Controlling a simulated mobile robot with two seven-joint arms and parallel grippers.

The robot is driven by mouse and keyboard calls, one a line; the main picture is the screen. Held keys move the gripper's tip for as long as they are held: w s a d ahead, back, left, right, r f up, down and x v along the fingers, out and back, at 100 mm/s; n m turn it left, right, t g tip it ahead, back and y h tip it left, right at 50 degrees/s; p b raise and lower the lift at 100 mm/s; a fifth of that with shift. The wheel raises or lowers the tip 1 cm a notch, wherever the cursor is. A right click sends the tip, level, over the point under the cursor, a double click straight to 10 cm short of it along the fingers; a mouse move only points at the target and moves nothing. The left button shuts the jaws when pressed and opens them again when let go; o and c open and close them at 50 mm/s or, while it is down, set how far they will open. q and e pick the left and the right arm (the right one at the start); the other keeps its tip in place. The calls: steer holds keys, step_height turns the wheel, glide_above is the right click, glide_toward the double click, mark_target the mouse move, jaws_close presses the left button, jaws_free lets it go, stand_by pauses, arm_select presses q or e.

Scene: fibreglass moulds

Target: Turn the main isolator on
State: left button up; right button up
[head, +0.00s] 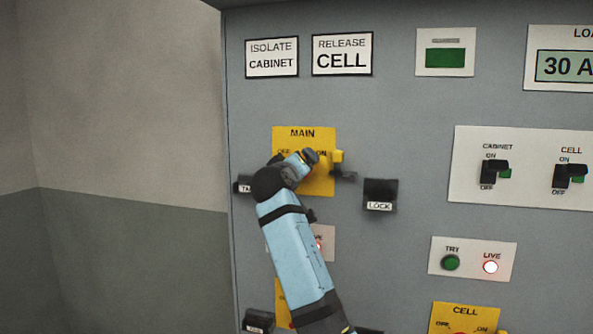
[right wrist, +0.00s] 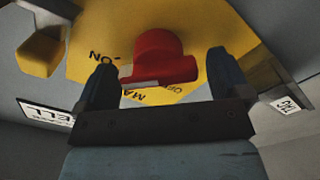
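The main isolator's yellow plate (head: 318,181) is on the grey cabinet front, marked MAIN, OFF and ON. It fills the top of the right wrist view (right wrist: 215,75), upside down. Its red handle (right wrist: 160,52) shows there; in the head view my gripper hides it. My right gripper (head: 308,157) is at the plate. In the right wrist view its two fingers (right wrist: 162,66) are apart, one either side of the red handle, with gaps showing. I cannot tell exactly which mark the handle points to. My left gripper is not in view.
A yellow block (head: 338,157) sticks out at the plate's right edge. A black LOCK holder (head: 380,194) is right of it, and a TAG holder (head: 243,185) is partly hidden at left. Cabinet and cell switches (head: 493,172) are further right. The LIVE lamp (head: 490,267) glows.

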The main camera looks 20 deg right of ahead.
steer(key=shift+s+a, duration=0.15)
steer(key=shift+s, duration=0.05)
steer(key=b+v, duration=0.2)
steer(key=v, duration=1.1)
steer(key=shift+s+a, duration=0.15)
steer(key=shift+s, duration=0.05)
